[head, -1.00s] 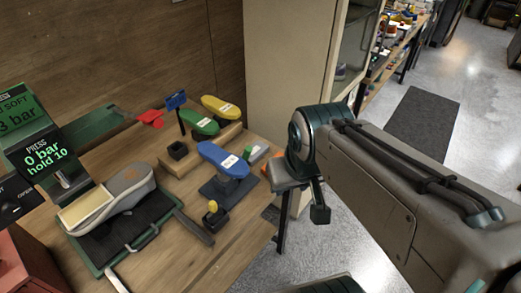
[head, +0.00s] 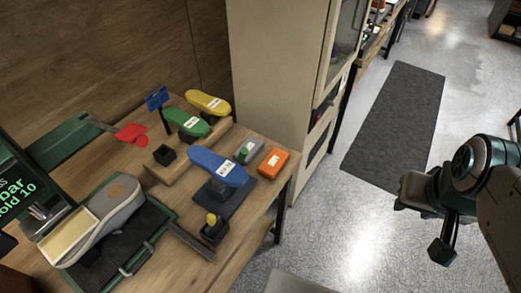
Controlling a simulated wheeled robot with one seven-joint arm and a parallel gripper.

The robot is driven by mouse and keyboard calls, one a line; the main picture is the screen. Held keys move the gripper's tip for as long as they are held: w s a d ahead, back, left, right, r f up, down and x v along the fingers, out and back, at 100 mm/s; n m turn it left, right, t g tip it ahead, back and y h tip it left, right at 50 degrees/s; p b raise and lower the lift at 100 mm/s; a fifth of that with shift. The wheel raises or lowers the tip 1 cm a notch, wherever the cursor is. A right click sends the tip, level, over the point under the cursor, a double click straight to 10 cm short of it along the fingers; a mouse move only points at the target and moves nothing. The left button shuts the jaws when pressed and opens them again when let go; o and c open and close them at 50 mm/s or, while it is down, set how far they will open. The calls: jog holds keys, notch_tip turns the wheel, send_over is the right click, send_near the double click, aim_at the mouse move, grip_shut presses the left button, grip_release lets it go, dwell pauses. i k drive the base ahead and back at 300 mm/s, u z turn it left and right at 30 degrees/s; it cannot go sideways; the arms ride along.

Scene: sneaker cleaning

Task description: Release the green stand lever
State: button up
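A green-edged stand (head: 75,277) with a dark bed is at the lower left of the head view. A grey sneaker (head: 118,205) with a tan open part lies on it. A dark lever-like bar (head: 190,240) sticks out at its right side. Behind it, a green bar (head: 65,143) carries a grey rod ending in a red paddle (head: 131,134). I cannot tell which of these is the named lever. My gripper (head: 415,190) is at the far right over the floor, well away from the bench and touching nothing visible. Its finger gap is not clear.
Blue (head: 217,166), green (head: 187,122) and yellow (head: 208,102) sole shapes stand on the wooden bench (head: 165,275). An orange box (head: 273,161) is near its right edge. A beige cabinet (head: 270,70) stands behind. The floor around the dark mat (head: 395,125) is open.

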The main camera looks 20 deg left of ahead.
aim_at(243, 151)
jog(key=k, duration=0.7)
jog(key=u, duration=1.15)
jog(key=i, duration=0.5)
jog(key=k, duration=1.35)
jog(key=z, duration=0.65)
jog(key=i, duration=1.45)
jog(key=u, duration=0.75)
